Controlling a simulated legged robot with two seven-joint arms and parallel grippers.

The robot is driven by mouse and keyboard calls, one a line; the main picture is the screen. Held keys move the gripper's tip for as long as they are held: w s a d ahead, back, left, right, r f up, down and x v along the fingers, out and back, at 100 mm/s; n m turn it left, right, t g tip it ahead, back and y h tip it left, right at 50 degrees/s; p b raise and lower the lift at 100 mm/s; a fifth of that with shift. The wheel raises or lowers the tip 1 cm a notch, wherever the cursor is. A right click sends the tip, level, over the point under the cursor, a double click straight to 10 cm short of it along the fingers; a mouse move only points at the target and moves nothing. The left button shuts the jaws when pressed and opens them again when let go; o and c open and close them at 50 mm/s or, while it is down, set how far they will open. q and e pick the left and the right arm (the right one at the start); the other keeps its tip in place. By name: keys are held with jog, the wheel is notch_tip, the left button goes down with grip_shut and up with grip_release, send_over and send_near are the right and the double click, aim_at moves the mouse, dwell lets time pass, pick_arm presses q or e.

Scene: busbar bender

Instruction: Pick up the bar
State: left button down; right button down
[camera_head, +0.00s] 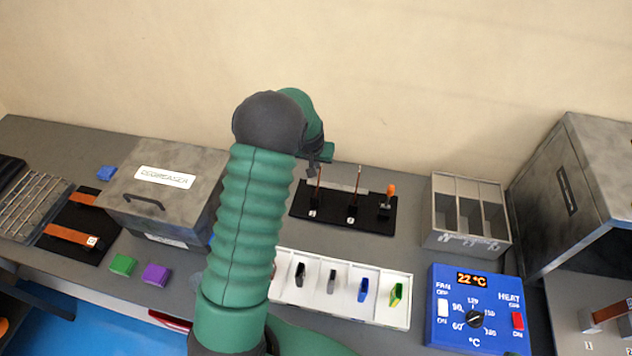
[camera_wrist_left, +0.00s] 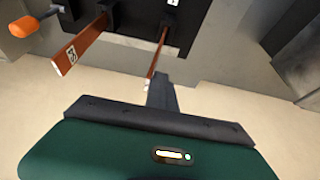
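A black rack (camera_head: 340,211) at the back of the bench holds two upright copper bars. The left bar (camera_head: 319,187) stands right below my left gripper (camera_head: 317,166); the second bar (camera_head: 355,185) stands to its right. In the left wrist view one bar (camera_wrist_left: 158,52) ends beside the dark gripper finger (camera_wrist_left: 161,92), and a labelled bar (camera_wrist_left: 82,45) lies farther left. Whether the finger touches the bar is unclear, and I cannot tell how far the gripper is open. My right gripper is not in view.
An orange-handled tool (camera_head: 390,192) stands at the rack's right end. A grey degreaser box (camera_head: 150,215), white tray (camera_head: 390,317), divided grey bin (camera_head: 436,237) and blue heat controller (camera_head: 445,345) surround it. Copper bars (camera_head: 70,237) lie on a black mat at left.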

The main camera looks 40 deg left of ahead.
pick_arm(q)
jog(key=c, duration=2.1)
grip_release()
jog(key=shift+w, duration=0.1)
jog(key=shift+c, duration=0.2)
jog(key=o, duration=0.6)
